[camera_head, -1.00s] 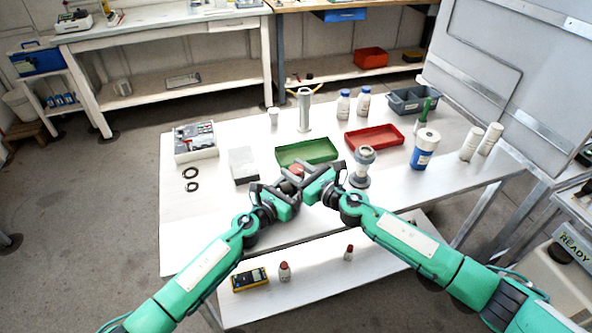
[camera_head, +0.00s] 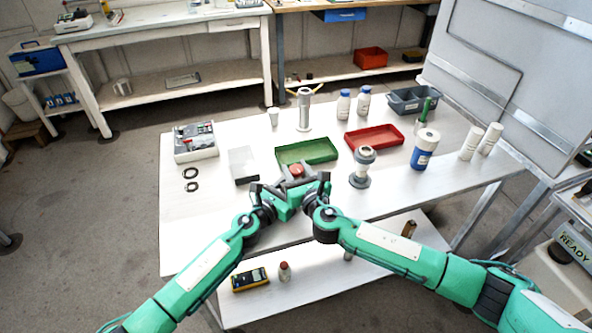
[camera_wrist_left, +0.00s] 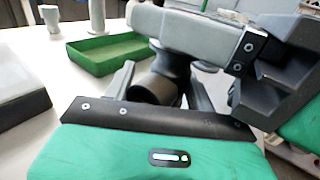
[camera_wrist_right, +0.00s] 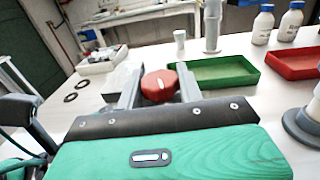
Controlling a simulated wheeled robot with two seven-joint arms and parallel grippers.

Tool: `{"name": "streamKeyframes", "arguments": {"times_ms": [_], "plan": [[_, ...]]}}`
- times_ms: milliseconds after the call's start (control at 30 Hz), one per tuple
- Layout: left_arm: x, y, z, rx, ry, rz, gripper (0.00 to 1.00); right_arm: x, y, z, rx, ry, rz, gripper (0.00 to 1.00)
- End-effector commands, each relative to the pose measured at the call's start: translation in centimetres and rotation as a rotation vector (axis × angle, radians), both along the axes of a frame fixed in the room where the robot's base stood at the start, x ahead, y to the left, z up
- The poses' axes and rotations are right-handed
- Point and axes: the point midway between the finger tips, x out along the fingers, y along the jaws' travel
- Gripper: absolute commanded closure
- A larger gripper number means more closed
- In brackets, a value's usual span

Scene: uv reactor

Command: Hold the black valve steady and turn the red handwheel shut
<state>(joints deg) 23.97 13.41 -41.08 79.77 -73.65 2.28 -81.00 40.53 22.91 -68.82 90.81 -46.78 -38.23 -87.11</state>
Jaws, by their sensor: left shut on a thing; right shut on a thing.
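The red handwheel (camera_head: 296,170) sits near the front of the white table, in front of the green tray. It also shows in the right wrist view (camera_wrist_right: 158,86), between the fingers of my right gripper (camera_wrist_right: 160,80), which is shut on it. The black valve (camera_wrist_left: 157,87) shows in the left wrist view as a dark round body, below the grey parts of my right gripper. My left gripper (camera_wrist_left: 160,92) is shut on it, one finger on each side. In the head view my grippers hide most of the valve.
A green tray (camera_head: 307,161) lies just behind the handwheel. A grey flanged fitting (camera_head: 361,180) stands to the right, with a red tray (camera_head: 373,151) behind it. A grey block (camera_head: 242,179) and two black rings lie left. The table's front-left area is clear.

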Motion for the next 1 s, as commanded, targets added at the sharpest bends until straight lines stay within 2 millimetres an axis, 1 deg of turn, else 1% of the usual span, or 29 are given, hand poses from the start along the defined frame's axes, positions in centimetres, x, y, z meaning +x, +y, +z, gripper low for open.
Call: {"name": "streamKeyframes", "arguments": {"times_ms": [333,367,400,467,800,867,1000], "plan": [[0.0,0.0,-0.1,0.002,0.000,0.000,0.75,0.0,0.0,0.0,0.000,0.001,-0.003,0.86],[0.0,0.0,-0.1,0.002,0.000,0.000,0.75,0.0,0.0,0.0,0.000,0.001,-0.003,0.61],[0.0,0.0,-0.1,0.002,0.000,0.000,0.75,0.0,0.0,0.0,0.000,0.001,-0.002,0.53],[0.0,0.0,-0.1,0.002,0.000,0.000,0.75,0.0,0.0,0.0,0.000,0.001,-0.002,0.42],[0.0,0.1,-0.1,0.002,0.000,0.001,0.75,-0.2,-0.1,-0.1,0.000,0.001,-0.002,0.41],[0.0,0.1,-0.1,0.002,0.000,0.001,0.75,-0.6,-0.3,-0.1,0.000,0.001,-0.002,0.41],[0.0,0.1,-0.1,0.002,0.000,0.001,0.75,-2.4,-1.0,-0.1,0.000,0.002,-0.001,0.41]]}}
